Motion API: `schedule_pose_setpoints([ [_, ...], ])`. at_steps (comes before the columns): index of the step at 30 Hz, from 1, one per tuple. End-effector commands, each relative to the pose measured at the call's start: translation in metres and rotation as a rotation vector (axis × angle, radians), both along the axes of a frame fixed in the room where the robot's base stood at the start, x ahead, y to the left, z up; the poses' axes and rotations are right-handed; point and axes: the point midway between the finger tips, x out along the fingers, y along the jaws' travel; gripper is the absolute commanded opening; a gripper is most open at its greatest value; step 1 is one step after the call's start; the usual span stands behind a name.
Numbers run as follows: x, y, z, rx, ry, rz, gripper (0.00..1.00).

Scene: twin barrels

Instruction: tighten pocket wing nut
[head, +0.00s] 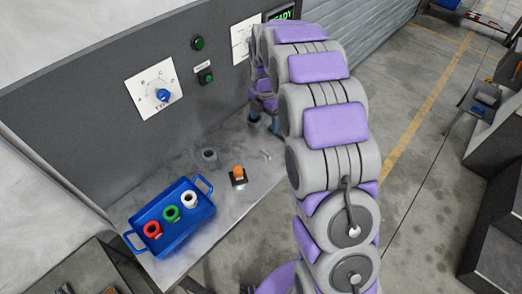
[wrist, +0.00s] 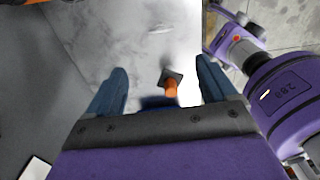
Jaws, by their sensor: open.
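I cannot make out a wing nut for certain in either view. My gripper (head: 264,118) hangs above the back right of the metal bench, close to the dark panel. In the wrist view its two blue fingers (wrist: 162,68) stand wide apart with nothing held between them. An orange post (head: 238,172) on a small black square base stands on the bench. It also shows in the wrist view (wrist: 171,89), below and between the fingers. A pale, flat shape (wrist: 160,30) lies on the bench beyond the fingertips, too blurred to name.
A blue tray (head: 207,215) holds a red, a green and a white fitting at the bench's front left. A grey round part (head: 209,157) stands behind it. The panel carries a blue dial knob (head: 162,95) and green buttons (head: 206,78). Open floor (head: 420,150) lies right.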

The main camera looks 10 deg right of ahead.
Motion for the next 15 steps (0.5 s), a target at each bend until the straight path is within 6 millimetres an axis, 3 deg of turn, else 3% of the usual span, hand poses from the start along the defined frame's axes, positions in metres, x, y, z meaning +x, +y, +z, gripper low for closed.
schedule_pose_setpoints([
  [5, -0.001, -0.001, -0.025, 0.000, 0.004, -0.002, 0.85],
  [15, -0.002, 0.000, -0.092, -0.001, 0.006, -0.002, 0.85],
])
